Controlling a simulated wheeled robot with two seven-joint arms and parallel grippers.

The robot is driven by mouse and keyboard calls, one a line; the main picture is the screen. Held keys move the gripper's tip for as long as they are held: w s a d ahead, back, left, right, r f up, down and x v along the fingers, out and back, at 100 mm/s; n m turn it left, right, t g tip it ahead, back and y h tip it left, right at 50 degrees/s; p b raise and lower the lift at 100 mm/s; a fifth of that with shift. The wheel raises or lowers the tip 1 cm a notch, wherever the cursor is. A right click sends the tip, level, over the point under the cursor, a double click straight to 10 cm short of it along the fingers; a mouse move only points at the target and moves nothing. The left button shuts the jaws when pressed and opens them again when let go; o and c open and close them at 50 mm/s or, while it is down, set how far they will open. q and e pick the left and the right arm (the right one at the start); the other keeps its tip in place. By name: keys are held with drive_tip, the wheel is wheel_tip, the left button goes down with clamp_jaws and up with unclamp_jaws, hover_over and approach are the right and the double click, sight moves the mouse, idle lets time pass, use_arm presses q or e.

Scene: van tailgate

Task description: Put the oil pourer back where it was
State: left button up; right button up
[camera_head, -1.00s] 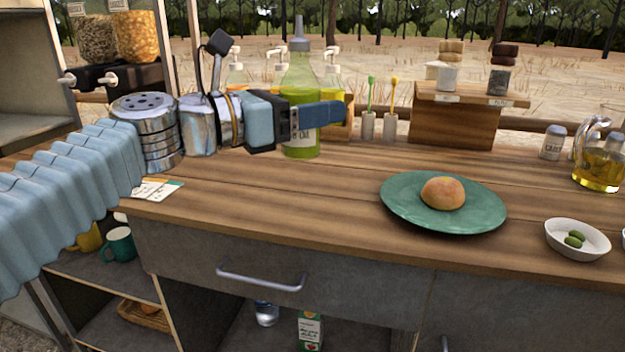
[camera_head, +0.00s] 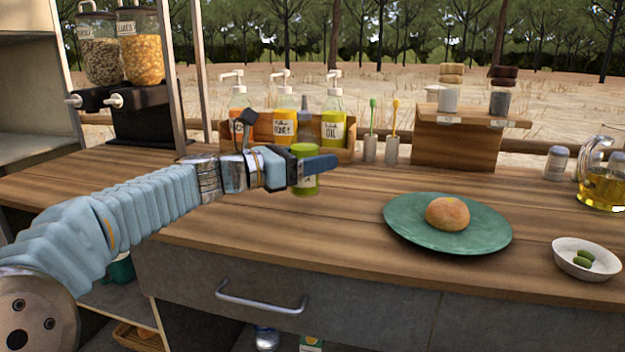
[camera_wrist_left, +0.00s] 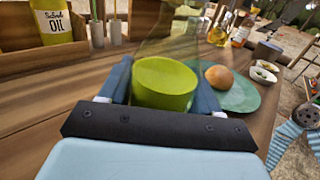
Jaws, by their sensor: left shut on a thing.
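The oil pourer (camera_head: 307,183) is a clear bottle with lime-green oil in its lower part and a grey spout. My left gripper (camera_head: 312,167) is shut around it, with its blue fingers on either side. The pourer is upright above the counter behind the plate's left side; whether its base touches the wood I cannot tell. In the left wrist view the green oil (camera_wrist_left: 163,84) shows between the fingers (camera_wrist_left: 160,88), with faint clear glass above. My right gripper is not in view.
A wooden crate (camera_head: 345,156) with several pump bottles stands just behind the pourer. Cups with brushes (camera_head: 391,151) and a wooden stand (camera_head: 455,147) are to its right. A green plate (camera_head: 410,228) with a bun (camera_head: 447,213) lies front right. The counter (camera_head: 345,210) left of the plate is clear.

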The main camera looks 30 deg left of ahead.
use_arm(q)
drive_tip(key=shift+w+a+f, duration=0.1)
drive_tip(key=shift+w+f, duration=0.15)
drive_tip(key=shift+f, duration=0.05)
drive_tip(key=shift+w+a+f+b, duration=0.1)
drive_tip(key=shift+w+f+b, duration=0.05)
drive_tip(key=shift+f, duration=0.5)
drive_tip(key=shift+w+a+f+b, duration=0.1)
drive_tip(key=shift+f+b, duration=0.05)
drive_tip(key=shift+f, duration=0.45)
drive_tip(key=shift+d+f, duration=0.1)
drive_tip(key=shift+f, duration=0.2)
drive_tip(key=shift+f, duration=0.3)
drive_tip(key=o, duration=1.4)
drive_tip(key=shift+r, duration=0.1)
